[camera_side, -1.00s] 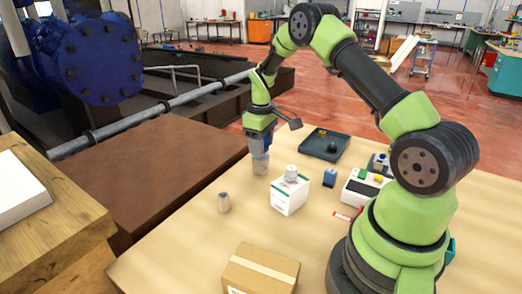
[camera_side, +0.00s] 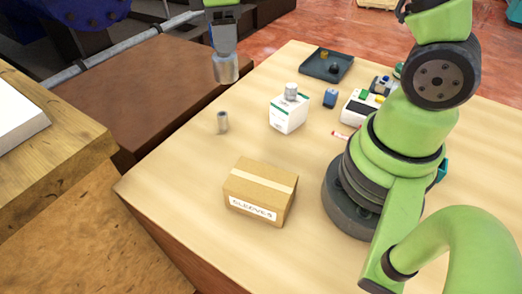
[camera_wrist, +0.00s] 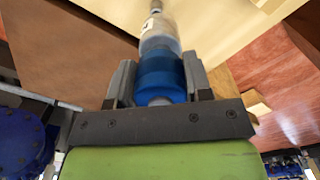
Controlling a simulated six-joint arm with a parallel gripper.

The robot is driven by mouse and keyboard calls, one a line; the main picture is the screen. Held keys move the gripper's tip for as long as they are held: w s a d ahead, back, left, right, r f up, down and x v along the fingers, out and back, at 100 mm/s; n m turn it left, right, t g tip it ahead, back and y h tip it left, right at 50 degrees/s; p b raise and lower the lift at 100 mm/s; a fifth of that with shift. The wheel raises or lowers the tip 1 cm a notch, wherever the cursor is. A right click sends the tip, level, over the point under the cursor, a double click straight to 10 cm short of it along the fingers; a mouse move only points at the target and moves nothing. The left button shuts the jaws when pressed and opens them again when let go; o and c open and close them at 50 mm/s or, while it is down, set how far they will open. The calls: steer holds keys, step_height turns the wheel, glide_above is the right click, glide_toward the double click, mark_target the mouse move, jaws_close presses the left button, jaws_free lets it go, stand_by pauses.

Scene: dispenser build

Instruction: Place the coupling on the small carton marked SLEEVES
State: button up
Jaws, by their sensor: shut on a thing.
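My gripper (camera_side: 223,40) is shut on a grey cylindrical piece (camera_side: 226,68), apparently the coupling, at the top of the side view. In the wrist view it shows as a blue band between my fingers (camera_wrist: 160,78) with a pale grey end (camera_wrist: 160,32) beyond them. It hangs in the air, clear of other things. The small brown carton marked SLEEVES (camera_side: 250,208) sits closed on the table, with a pale tape strip across its bare top. My gripper is beyond the carton and above it, slightly left in the side view.
A small grey cylinder (camera_side: 222,122) stands on the table (camera_side: 180,165). A white carton (camera_side: 288,115) bears another grey piece (camera_side: 291,91). The table around the SLEEVES carton is clear.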

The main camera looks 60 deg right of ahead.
steer(key=s+a+r+n, duration=0.2)
steer(key=s+a+n, duration=0.9)
steer(key=s+a, duration=0.15)
step_height(320, 180, down, 9)
steer(key=shift+s+f, duration=0.15)
steer(key=shift+f, duration=0.1)
steer(key=o, duration=1.3)
steer(key=shift+c, duration=0.2)
